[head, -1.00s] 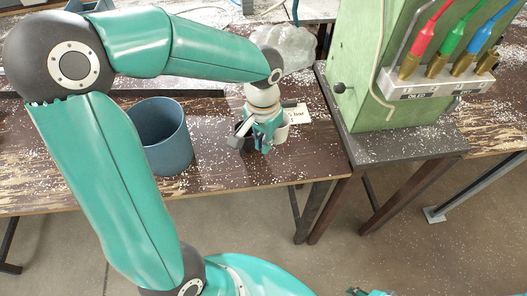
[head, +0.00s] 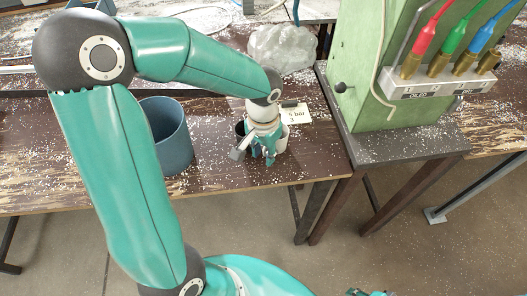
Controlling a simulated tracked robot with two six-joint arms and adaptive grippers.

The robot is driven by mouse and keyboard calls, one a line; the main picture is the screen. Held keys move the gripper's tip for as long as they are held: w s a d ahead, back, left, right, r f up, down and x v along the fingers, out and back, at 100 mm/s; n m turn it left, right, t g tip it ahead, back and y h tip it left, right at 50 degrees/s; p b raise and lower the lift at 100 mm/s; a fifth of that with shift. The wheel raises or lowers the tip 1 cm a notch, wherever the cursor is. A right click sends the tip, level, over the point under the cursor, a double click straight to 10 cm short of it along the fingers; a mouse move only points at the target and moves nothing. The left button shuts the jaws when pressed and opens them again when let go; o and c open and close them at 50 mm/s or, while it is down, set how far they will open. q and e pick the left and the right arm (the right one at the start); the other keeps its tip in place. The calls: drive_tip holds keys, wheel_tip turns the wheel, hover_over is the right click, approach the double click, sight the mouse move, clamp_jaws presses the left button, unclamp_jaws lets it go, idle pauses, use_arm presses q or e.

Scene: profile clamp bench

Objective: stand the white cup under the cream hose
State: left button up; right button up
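My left gripper (head: 258,154) points down low over the brown table, left of the green machine. Part of the white cup (head: 284,139) shows just behind and right of it; the gripper hides the rest. I cannot tell whether the fingers touch the cup or how far they are apart. A cream hose (head: 377,85) runs down the face of the green machine (head: 358,60) and bends near its bottom, high to the right of the cup. My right gripper (head: 370,293) is barely in view at the bottom edge, its fingers cut off.
A blue-grey bin (head: 170,140) stands left of the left gripper. A dark rounded thing (head: 240,128) and a small "5 bar" sign (head: 296,114) are beside it. A clear plastic bag (head: 283,48) lies behind. Red, green and blue hoses plug into a manifold (head: 440,82) on the machine.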

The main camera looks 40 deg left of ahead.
use_arm(q)
drive_tip(key=shift+r, duration=0.1)
wheel_tip(320, 180, up, 12)
drive_tip(key=p, duration=0.1)
idle(0.5)
idle(0.4)
